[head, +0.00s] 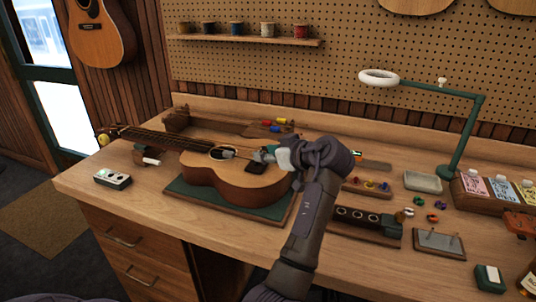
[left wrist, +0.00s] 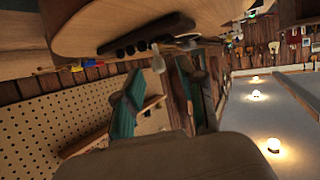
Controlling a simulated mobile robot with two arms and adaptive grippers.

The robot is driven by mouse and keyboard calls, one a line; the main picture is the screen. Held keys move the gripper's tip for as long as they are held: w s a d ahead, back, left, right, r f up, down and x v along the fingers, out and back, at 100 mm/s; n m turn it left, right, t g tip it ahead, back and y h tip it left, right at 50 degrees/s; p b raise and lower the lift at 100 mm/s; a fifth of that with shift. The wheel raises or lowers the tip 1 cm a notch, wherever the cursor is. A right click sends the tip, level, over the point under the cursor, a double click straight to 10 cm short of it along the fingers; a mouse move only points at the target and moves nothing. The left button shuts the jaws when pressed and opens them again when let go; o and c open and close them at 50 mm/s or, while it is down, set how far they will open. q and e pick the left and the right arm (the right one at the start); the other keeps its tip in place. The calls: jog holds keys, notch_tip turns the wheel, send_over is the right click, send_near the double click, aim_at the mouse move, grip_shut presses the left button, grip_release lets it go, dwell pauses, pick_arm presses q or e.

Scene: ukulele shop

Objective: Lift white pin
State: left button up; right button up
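The ukulele (head: 208,172) lies face up on a green mat (head: 188,188), its neck pointing left. Its dark bridge (head: 255,168) is partly behind my left gripper. In the left wrist view, several dark pins and one pale, whitish pin (left wrist: 158,62) stand by the bridge (left wrist: 150,33). I see no contact. My right gripper is out of view.
A lamp (head: 471,125) and a grey tray (head: 422,182) stand right of the ukulele. A slotted dark block (head: 365,220) and a tool plate (head: 438,244) lie nearer the front. A small white-topped box (head: 113,179) sits left. Some bare bench lies along the front edge.

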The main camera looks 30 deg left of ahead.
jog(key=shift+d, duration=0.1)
pick_arm(q)
notch_tip(320, 180, up, 10)
dwell(0.5)
dwell(0.4)
